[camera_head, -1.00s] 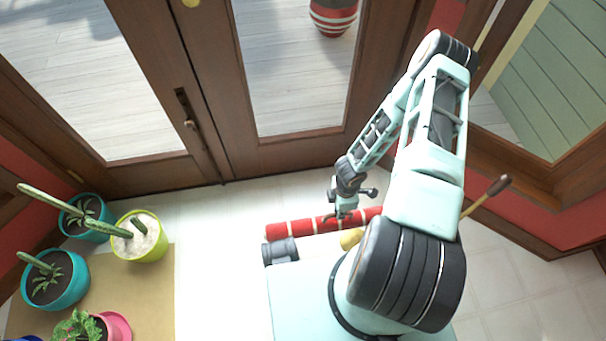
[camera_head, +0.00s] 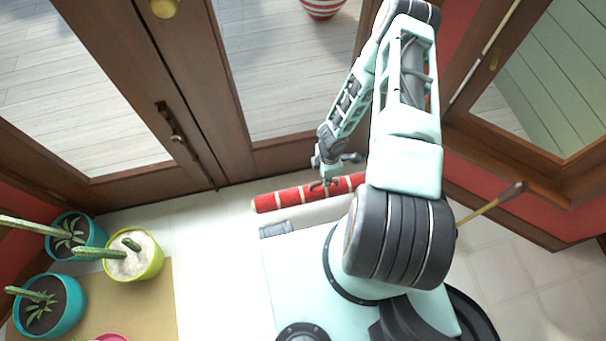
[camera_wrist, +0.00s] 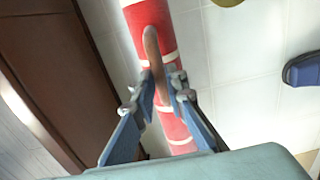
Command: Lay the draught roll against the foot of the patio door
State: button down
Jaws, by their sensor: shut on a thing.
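The draught roll (camera_head: 288,198) is a red cylinder with cream bands, lying roughly along the door's foot. A strip of pale floor shows between its left end and the door; my arm hides its right end. The patio door (camera_head: 280,160) is brown wood with glass panes, and its dark wood also shows in the wrist view (camera_wrist: 55,70). My gripper (camera_head: 326,186) is over the roll. In the wrist view my gripper (camera_wrist: 156,88) is shut on the roll (camera_wrist: 150,15) at its brown loop handle (camera_wrist: 152,48). I cannot tell if the roll touches the floor.
Several potted cacti, including a lime pot (camera_head: 140,262) and a teal pot (camera_head: 50,310), stand on a tan mat (camera_head: 155,310) at left. A thin stick (camera_head: 490,208) juts out at right. A blue object (camera_wrist: 302,70) lies on the tiles. Floor left of the roll is clear.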

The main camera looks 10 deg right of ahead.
jog(key=w+a+f+b, duration=0.5)
jog(key=w+f, duration=0.5)
jog(key=f, duration=0.1)
jog(key=shift+a+f+b, duration=0.2)
jog(key=shift+f+b, duration=0.15)
jog(key=shift+f, duration=0.1)
jog(key=c, duration=2.4)
grip_release()
jog(key=shift+s+f, duration=0.1)
jog(key=o, duration=0.5)
jog(key=shift+c, duration=0.2)
